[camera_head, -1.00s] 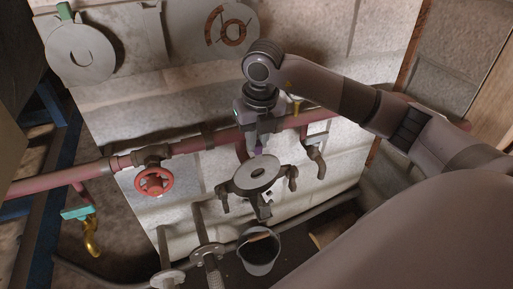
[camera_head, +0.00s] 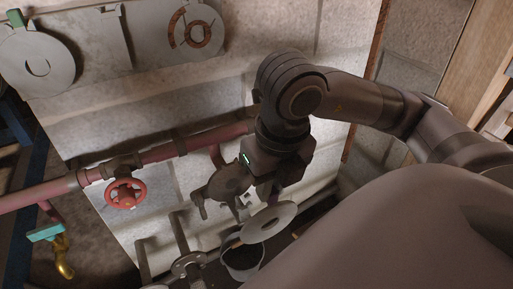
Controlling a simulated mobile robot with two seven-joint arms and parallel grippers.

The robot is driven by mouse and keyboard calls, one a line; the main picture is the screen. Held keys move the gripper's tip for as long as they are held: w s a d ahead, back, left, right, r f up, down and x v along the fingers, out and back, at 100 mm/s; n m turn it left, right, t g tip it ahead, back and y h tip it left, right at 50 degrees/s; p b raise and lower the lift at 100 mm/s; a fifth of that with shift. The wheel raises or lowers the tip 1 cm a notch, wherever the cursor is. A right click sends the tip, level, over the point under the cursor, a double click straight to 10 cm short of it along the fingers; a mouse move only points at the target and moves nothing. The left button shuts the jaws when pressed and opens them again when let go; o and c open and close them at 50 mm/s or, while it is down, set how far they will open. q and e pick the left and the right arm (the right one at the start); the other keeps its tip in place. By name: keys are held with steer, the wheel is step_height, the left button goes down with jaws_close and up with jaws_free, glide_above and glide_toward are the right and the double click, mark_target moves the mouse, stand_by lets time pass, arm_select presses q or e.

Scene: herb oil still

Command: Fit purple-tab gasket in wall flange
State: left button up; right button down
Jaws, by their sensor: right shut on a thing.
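My right gripper (camera_head: 262,192) comes in from the right and is shut on a flat pale grey ring (camera_head: 283,216), the gasket, at its upper edge. The ring is tilted, with its small centre hole visible. No purple tab shows now; the gripper hides the grasped edge. A dark round wall flange (camera_head: 226,181) with clamp arms is behind and left of the gripper, partly hidden by it. The ring appears apart from the flange, lower and to its right. My left gripper is not in view.
A dark bucket (camera_head: 241,263) stands below the ring. A pink pipe (camera_head: 178,149) with a red handwheel (camera_head: 125,193) runs along the wall. A green-tabbed grey disc (camera_head: 52,78) hangs upper left. A teal-handled brass valve (camera_head: 63,258) is lower left.

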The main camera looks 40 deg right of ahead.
steer(key=shift+s+a+f+b, duration=0.2)
steer(key=shift+s+f+b, duration=0.25)
steer(key=shift+b, duration=0.35)
steer(key=shift+s+r+b, duration=0.15)
steer(key=shift+s+b, duration=0.1)
steer(key=shift+b, duration=0.05)
steer(key=shift+s+r, duration=0.15)
steer(key=shift+s, duration=0.1)
steer(key=shift+r+p, duration=1.35)
steer(key=shift+r, duration=0.4)
steer(key=shift+r+p, duration=0.45)
steer(key=shift+r, duration=0.1)
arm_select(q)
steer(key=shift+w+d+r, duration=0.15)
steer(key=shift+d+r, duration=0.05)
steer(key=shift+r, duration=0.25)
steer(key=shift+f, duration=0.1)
